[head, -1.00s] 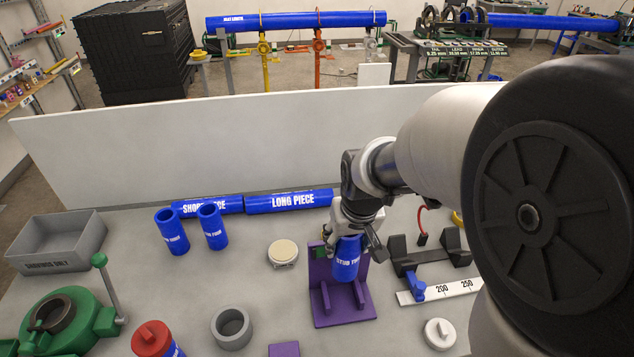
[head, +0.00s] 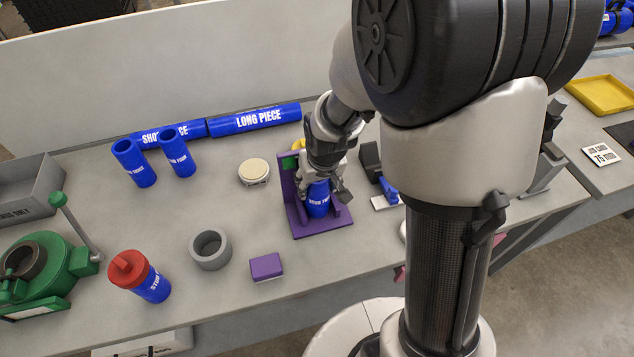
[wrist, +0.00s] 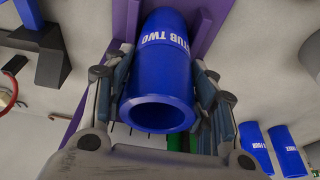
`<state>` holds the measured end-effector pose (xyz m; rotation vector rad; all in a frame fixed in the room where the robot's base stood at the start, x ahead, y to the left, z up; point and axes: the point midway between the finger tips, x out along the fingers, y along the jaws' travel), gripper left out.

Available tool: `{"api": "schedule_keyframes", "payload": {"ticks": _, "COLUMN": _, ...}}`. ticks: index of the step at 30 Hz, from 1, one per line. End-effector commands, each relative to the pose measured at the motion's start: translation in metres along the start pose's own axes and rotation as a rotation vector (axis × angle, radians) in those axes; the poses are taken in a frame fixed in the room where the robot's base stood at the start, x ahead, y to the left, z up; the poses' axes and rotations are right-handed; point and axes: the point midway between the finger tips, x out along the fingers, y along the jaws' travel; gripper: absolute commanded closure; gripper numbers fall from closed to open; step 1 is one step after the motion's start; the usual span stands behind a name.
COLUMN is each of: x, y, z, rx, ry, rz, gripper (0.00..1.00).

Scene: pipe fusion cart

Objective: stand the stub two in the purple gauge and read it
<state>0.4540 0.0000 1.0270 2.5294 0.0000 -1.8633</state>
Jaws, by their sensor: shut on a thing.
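Stub two (head: 319,199) is a short blue pipe with white lettering. My gripper (head: 322,178) is shut on it from above. In the wrist view stub two (wrist: 160,80) shows its open end towards the camera, with a finger on each side. The purple gauge (head: 320,229) is an upright plate on a base with low ribs. The stub is upright, or nearly so, in front of the plate. Its lower end is near the base; I cannot tell whether it touches. A green patch (head: 290,162) shows at the top left of the gauge.
Two blue stubs (head: 134,163) stand at the left, and a red-capped stub (head: 152,284) at the front. A grey ring (head: 210,249), a purple block (head: 266,267) and a round pale disc (head: 254,173) lie nearby. The long piece (head: 254,120) lies along the back wall.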

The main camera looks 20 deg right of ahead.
Motion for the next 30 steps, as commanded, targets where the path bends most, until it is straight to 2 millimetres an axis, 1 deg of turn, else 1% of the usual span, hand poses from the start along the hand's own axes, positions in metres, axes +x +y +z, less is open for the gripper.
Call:
{"api": "schedule_keyframes", "payload": {"ticks": 5, "x": 0.003, "y": 0.0, "z": 0.001, "rx": 0.0, "ry": 0.001, "rz": 0.0, "gripper": 0.78}}
{"api": "schedule_keyframes", "payload": {"ticks": 6, "x": 0.004, "y": 0.0, "z": 0.001, "rx": 0.0, "ry": 0.0, "rz": 0.0, "gripper": 0.48}}
{"api": "schedule_keyframes", "payload": {"ticks": 15, "x": 0.003, "y": 0.0, "z": 0.001, "rx": 0.0, "ry": 0.0, "rz": 0.0, "gripper": 0.29}}
{"api": "schedule_keyframes", "payload": {"ticks": 25, "x": 0.001, "y": 0.0, "z": 0.001, "rx": 0.0, "ry": 0.0, "rz": 0.0, "gripper": 0.29}}
{"api": "schedule_keyframes", "payload": {"ticks": 28, "x": -0.006, "y": 0.0, "z": -0.001, "rx": 0.0, "ry": 0.002, "rz": 0.0, "gripper": 0.29}}
{"api": "schedule_keyframes", "payload": {"ticks": 30, "x": -0.017, "y": 0.0, "z": -0.002, "rx": 0.0, "ry": 0.004, "rz": 0.0, "gripper": 0.29}}
